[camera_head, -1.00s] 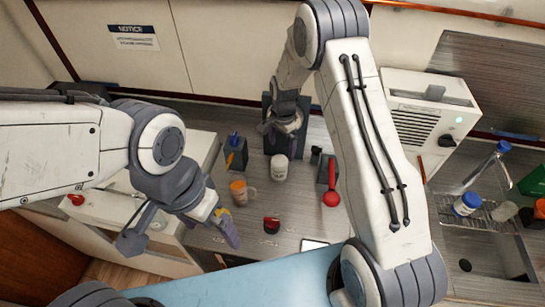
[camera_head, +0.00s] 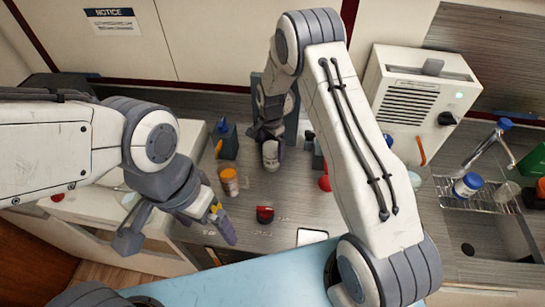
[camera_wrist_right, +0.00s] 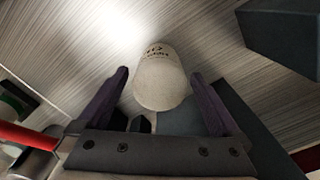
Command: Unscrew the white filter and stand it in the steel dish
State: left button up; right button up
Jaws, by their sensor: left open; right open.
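The white filter (camera_head: 271,157) is a short white cylinder in front of a dark grey upright panel (camera_head: 291,112) in the head view. It also shows in the right wrist view (camera_wrist_right: 161,82), with small print on it. My right gripper (camera_head: 268,141) is open, its fingers on either side of the filter. In the right wrist view there is a gap between each finger and the filter. My left gripper (camera_head: 176,232) is open and empty at the counter's left front. I cannot make out the steel dish for sure; my left arm hides part of that side.
An orange-topped jar or mug (camera_head: 229,181), a red-and-black item (camera_head: 265,214) and a dark holder (camera_head: 226,143) stand left of and in front of the filter. A vented white machine (camera_head: 415,95) and a sink (camera_head: 480,240) are at right.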

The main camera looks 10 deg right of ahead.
jog(key=c, duration=1.2)
jog(key=n, duration=0.4)
jog(key=shift+n, duration=0.3)
jog(key=n, duration=0.4)
jog(key=shift+n+b, duration=0.3)
jog(key=n, duration=0.8)
jog(key=o, duration=1.2)
